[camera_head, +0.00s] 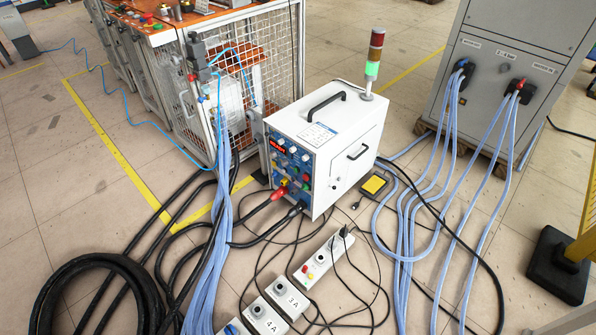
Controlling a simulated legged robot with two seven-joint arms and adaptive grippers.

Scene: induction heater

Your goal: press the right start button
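The white induction heater (330,137) stands upright on the floor at the centre. Its front panel (290,165) has a red display (278,146), blue knobs and small coloured buttons, too small to read. On the floor in front lies a long white control box (322,259) with a red and yellow-green button group (306,271) and a dark round knob. Nearer are two white boxes marked 3A (288,297) and 4A (265,318), each with a grey round button on top. I cannot tell which button is the right start button. Neither gripper is in view.
Thick blue hoses (212,265) and black cables (100,285) cover much of the floor. A wire cage (240,75) stands behind left, a grey cabinet (510,75) behind right. A yellow pedal (374,185) lies beside the heater. A black-footed post (560,265) is at right.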

